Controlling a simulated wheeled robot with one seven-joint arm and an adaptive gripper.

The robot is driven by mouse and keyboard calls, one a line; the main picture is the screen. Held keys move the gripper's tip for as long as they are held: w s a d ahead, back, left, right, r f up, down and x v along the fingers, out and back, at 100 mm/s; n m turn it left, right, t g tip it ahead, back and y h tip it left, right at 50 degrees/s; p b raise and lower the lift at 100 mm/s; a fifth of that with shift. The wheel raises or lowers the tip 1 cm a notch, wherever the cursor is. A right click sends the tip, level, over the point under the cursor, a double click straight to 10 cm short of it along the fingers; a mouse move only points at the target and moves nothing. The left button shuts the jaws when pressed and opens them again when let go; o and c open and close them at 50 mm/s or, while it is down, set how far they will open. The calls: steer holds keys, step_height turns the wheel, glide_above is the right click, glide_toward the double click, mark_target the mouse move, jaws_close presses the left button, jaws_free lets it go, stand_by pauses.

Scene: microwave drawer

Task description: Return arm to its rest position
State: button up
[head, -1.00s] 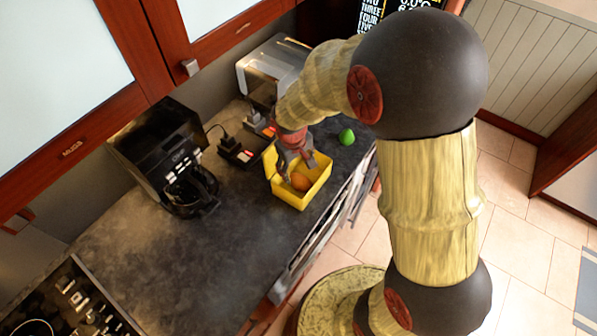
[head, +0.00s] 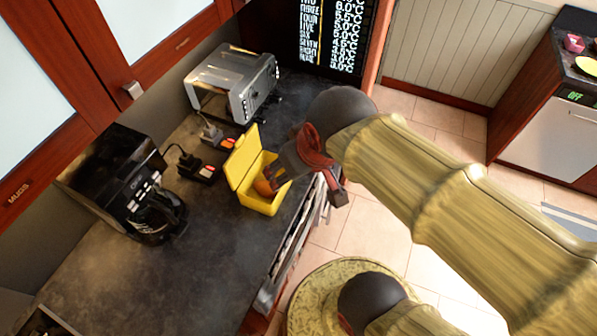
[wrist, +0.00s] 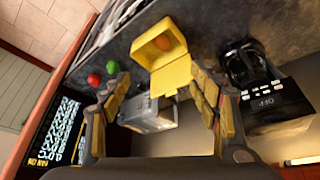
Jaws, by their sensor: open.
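My gripper (head: 282,172) is raised above the counter beside the yellow box (head: 262,203) in the head view, and its fingers overlap the box's right side in the picture. In the wrist view its two fingers (wrist: 160,82) are spread apart with nothing held between them. The yellow box (wrist: 180,74) lies beyond the fingers with its lid open. An orange fruit (head: 264,187) sits inside the box and also shows in the wrist view (wrist: 163,43). My arm stretches from the lower right over the floor.
A toaster (head: 232,84), plugs on sockets (head: 197,168) and a coffee maker (head: 125,185) stand along the wall. Cabinets (head: 130,45) overhang the counter. A green ball (wrist: 112,67) and a red ball (wrist: 94,80) lie near the box. Floor (head: 400,105) is open at the right.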

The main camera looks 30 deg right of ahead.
steer(key=shift+s+a+r, duration=0.1)
steer(key=shift+s+r, duration=0.1)
steer(key=shift+s, duration=0.35)
steer(key=shift+s+r, duration=0.2)
steer(key=shift+s, duration=0.3)
